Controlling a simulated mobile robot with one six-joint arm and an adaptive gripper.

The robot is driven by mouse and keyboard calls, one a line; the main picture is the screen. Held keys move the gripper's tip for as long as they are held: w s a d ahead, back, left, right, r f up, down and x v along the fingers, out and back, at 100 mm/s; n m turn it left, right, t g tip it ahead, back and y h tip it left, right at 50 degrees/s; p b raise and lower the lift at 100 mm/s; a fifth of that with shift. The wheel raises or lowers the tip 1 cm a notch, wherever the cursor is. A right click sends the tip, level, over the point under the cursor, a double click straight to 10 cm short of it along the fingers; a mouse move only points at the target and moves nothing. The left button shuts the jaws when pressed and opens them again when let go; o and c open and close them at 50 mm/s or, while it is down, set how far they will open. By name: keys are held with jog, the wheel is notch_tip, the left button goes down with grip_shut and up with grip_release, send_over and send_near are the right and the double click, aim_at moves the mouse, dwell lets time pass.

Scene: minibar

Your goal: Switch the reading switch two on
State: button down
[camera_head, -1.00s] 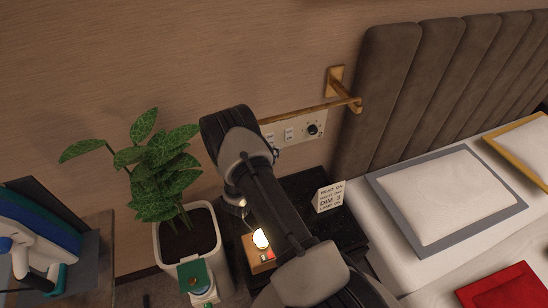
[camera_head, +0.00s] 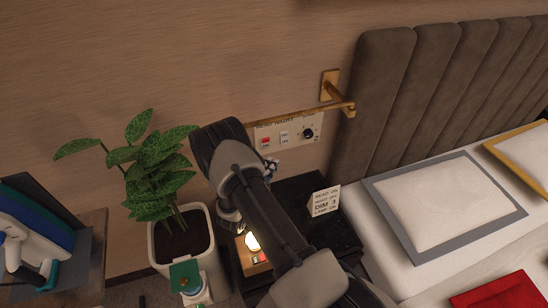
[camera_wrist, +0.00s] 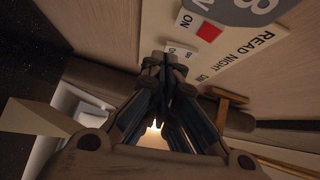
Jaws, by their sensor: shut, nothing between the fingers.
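A cream wall panel (camera_head: 296,141) lettered "READ NIGHT" carries a left rocker switch (camera_head: 266,142) with a red face, a white rocker switch (camera_head: 284,138) and a black round dial (camera_head: 309,133). Which rocker is reading switch two I cannot tell from the lettering. In the wrist view, the red-faced switch (camera_wrist: 208,31) is above and right of my gripper (camera_wrist: 165,62), and a small white switch piece (camera_wrist: 180,49) lies close to the fingertips. My gripper is shut and empty; contact with the panel is unclear. In the head view my arm largely hides it.
A brass rail (camera_head: 305,110) runs in front of the wall above the panel. Below are a dark nightstand (camera_head: 320,233), a small lettered sign (camera_head: 325,201) and a glowing lamp (camera_head: 252,242). A potted plant (camera_head: 180,235) stands left, the bed headboard (camera_head: 400,90) right.

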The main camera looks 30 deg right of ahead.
jog(key=p+v, duration=0.1)
jog(key=v, duration=0.8)
jog(key=shift+w+a+f+p, duration=0.2)
jog(key=shift+f+p, duration=0.2)
jog(key=shift+f, duration=0.3)
